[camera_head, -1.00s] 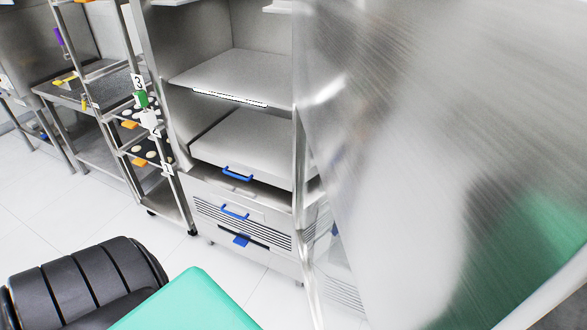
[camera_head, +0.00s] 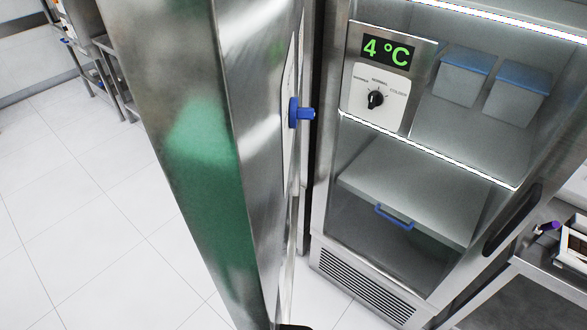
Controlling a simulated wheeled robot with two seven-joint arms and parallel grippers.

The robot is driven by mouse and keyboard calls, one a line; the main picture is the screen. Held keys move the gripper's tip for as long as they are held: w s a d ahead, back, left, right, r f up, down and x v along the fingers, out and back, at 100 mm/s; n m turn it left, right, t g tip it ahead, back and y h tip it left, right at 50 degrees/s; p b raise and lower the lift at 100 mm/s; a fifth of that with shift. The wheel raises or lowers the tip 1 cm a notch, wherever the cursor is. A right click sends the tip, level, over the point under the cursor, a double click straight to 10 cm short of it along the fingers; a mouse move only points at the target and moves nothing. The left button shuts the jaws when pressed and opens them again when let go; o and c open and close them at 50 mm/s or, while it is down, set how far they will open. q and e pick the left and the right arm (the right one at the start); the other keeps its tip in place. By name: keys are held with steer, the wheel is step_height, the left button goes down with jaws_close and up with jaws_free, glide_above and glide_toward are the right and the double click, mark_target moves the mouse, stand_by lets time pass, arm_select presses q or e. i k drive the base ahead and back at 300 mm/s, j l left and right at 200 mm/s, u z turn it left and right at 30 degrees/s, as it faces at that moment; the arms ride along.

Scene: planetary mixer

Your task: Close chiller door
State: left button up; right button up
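A chiller cabinet (camera_head: 365,283) stands right of centre, with a green "4 °C" display (camera_head: 386,52) and a dial (camera_head: 375,99). Its lit interior shows shelves and blue-lidded containers (camera_head: 516,94). A long dark handle (camera_head: 514,219) is on its right side; I cannot tell whether clear glass covers the front. A tall brushed-metal door (camera_head: 195,130) stands open at left centre, seen at a steep angle, with a green reflection. I cannot tell for sure which cabinet it belongs to. Neither of my grippers is in view.
A blue fitting (camera_head: 300,112) shows beside the door's right edge. A metal table (camera_head: 548,258) with items stands at the right edge. Racks stand far off at top left. White tiled floor (camera_head: 90,220) left of the door is clear. A small dark piece at the bottom edge is unclear.

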mark_target(212, 84)
steer(key=k+l+u, duration=0.15)
steer(key=k+j+z, duration=0.2)
steer(key=k, duration=0.6)
